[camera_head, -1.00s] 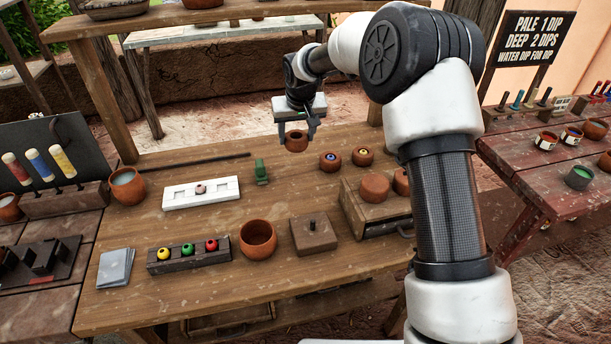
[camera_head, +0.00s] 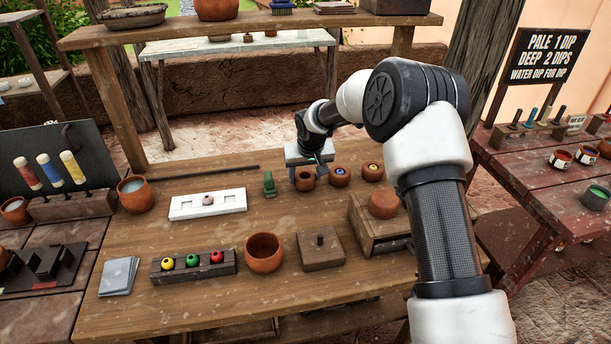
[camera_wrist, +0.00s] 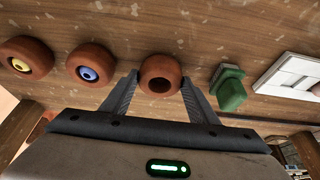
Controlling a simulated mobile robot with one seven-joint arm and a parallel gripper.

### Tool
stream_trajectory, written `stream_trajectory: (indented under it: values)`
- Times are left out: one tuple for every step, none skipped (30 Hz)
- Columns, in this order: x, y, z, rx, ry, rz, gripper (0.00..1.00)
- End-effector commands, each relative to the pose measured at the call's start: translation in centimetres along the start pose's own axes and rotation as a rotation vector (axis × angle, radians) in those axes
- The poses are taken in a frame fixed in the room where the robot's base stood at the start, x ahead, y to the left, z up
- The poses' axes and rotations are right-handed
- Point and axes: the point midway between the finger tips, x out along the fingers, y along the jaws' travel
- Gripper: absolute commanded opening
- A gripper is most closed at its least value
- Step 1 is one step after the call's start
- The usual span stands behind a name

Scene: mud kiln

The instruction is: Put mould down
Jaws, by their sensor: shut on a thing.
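A round terracotta mould (camera_head: 305,184) with a dark empty hole in its top is between the fingers of my gripper (camera_head: 308,174). In the wrist view the mould (camera_wrist: 160,66) sits upright between the two fingertips (camera_wrist: 160,88), which close on it from both sides. It is at or very near the table top; I cannot tell whether its base touches. Two similar moulds stand in a row beside it, one with a blue centre (camera_head: 340,177) and one with a yellow centre (camera_head: 373,172). They are apart from the held one.
A green block-like object (camera_head: 269,184) stands close to the left of the held mould. A white mould tray (camera_head: 180,211) lies further left. A wooden box (camera_head: 360,207) bearing a clay lump (camera_head: 383,204) is at the right.

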Motion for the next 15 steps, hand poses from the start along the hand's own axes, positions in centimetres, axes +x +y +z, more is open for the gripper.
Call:
stream_trajectory:
  values:
    - [-0.09, -0.01, -0.09, 0.0, 0.002, 0.0, 0.27]
    - [-0.08, -0.01, -0.08, 0.0, 0.002, 0.0, 0.27]
    - [0.0, 0.0, -0.05, 0.0, 0.001, 0.0, 0.27]
    - [0.11, -0.01, 0.0, 0.0, 0.001, 0.0, 0.27]
    - [0.23, -0.01, 0.06, 0.0, 0.001, 0.0, 0.27]
    - [0.37, -0.01, 0.11, 0.0, 0.001, 0.0, 0.27]
    - [0.29, -0.01, 0.12, 0.0, 0.0, 0.0, 0.57]
    - [0.25, -0.01, 0.1, 0.0, 0.0, 0.0, 0.62]
    - [0.25, -0.01, 0.11, 0.0, 0.0, 0.0, 0.69]
    - [0.25, -0.01, 0.11, 0.0, 0.0, 0.0, 0.73]
    - [0.25, -0.01, 0.11, 0.0, 0.0, 0.0, 0.73]
    - [0.25, 0.0, 0.11, 0.0, 0.0, 0.0, 0.73]
    - [0.25, 0.0, 0.11, 0.0, 0.0, 0.0, 0.73]
    - [0.25, 0.0, 0.11, 0.0, 0.0, 0.0, 0.73]
    - [0.25, 0.0, 0.11, 0.0, 0.0, 0.0, 0.73]
